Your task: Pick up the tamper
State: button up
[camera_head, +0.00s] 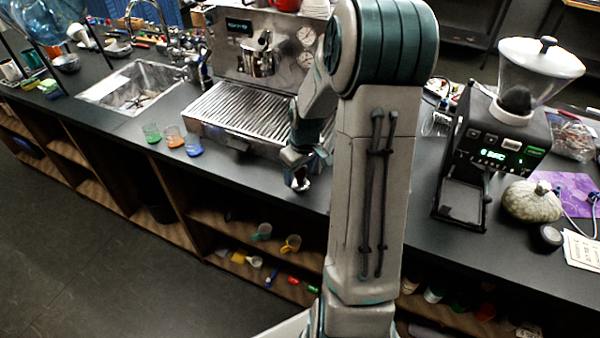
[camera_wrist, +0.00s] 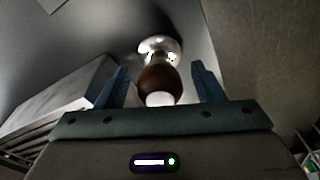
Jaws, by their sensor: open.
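The tamper (camera_wrist: 160,80) is in the wrist view, with a brown handle and a shiny round metal base, on the dark counter. Its handle is between the two blue fingers of my gripper (camera_wrist: 160,87), with a gap on each side. My gripper is open. In the head view my gripper (camera_head: 298,178) is low over the counter's front edge, in front of the espresso machine. A small shiny part of the tamper (camera_head: 301,185) shows just under it there. My arm hides much of the area to the right.
The espresso machine (camera_head: 250,85) stands close behind my gripper. Small coloured cups (camera_head: 173,137) are to its left, before the sink (camera_head: 130,88). A grinder (camera_head: 492,150) and a pale pumpkin (camera_head: 531,201) are at the right. Shelves under the counter hold cups.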

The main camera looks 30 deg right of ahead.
jog(key=shift+f, duration=0.75)
jog(key=shift+c, duration=0.3)
grip_shut()
